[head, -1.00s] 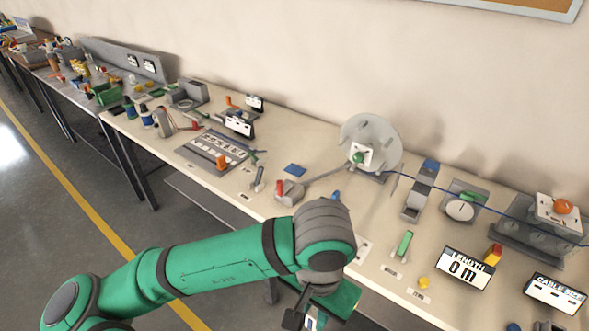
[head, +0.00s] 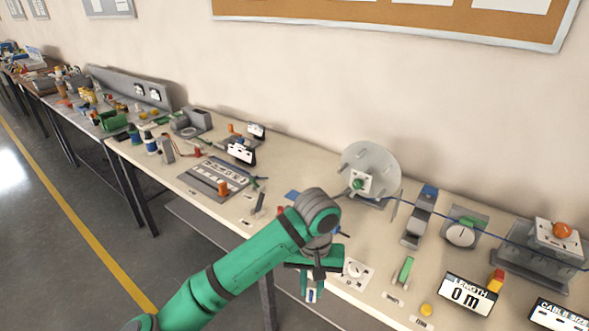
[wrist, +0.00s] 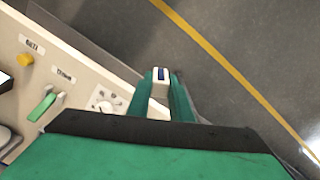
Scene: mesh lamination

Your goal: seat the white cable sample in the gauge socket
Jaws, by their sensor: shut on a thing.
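My gripper (head: 312,284) hangs fingers-down just off the table's front edge. In the wrist view its two green fingers (wrist: 161,98) are shut on a small white piece with a dark blue end, which I take for the white cable sample (wrist: 160,88). The sample (head: 311,295) shows only small in the head view. A white plate with a round dial-like part (head: 356,271) lies on the table right of my gripper; it also shows in the wrist view (wrist: 104,103). I cannot tell whether it is the gauge socket. A round gauge (head: 461,234) stands farther right.
The table (head: 300,167) holds a green-handled part (head: 404,270), a yellow button (head: 426,310), a length display (head: 468,295) and a large grey reel (head: 383,160) with a blue cable. Bare floor lies below my gripper.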

